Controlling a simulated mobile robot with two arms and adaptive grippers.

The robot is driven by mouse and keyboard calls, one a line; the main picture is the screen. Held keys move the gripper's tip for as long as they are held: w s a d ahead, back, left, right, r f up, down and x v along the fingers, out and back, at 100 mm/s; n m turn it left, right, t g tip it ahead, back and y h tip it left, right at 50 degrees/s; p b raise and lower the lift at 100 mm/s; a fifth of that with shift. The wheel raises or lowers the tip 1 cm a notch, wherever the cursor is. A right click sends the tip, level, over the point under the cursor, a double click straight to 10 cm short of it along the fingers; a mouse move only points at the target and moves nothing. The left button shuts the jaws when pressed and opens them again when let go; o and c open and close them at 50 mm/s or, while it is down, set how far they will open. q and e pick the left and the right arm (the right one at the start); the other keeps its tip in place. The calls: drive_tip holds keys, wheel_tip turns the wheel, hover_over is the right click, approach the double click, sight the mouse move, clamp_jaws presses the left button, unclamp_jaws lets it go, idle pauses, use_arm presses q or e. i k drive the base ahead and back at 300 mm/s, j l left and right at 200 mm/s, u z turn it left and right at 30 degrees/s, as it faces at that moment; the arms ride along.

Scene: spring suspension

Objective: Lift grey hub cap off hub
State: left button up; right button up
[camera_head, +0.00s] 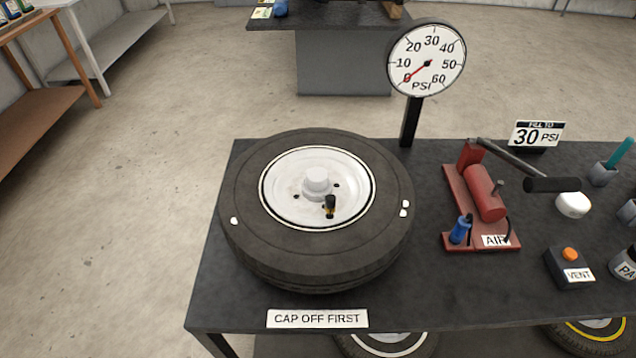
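A black tire (240,240) with a white wheel disc (290,205) lies flat on the dark workbench. The grey hub cap (317,180) sits upright on the hub at the wheel's centre. Neither of my grippers shows in the view, and nothing touches the cap.
A pressure gauge (427,62) on a post stands behind the tire. To the right are a red air pump (485,195) with a black-handled lever (552,185), a vent box (568,268) and several small cups. A "CAP OFF FIRST" label (317,318) is on the front edge.

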sight(316, 185)
drive_tip(key=k+l+u, duration=0.1)
drive_tip(key=u, duration=0.3)
drive_tip(key=k+l+u, duration=0.15)
drive_tip(key=l+u, duration=0.25)
drive_tip(key=k+u, duration=0.15)
drive_tip(key=u, duration=0.3)
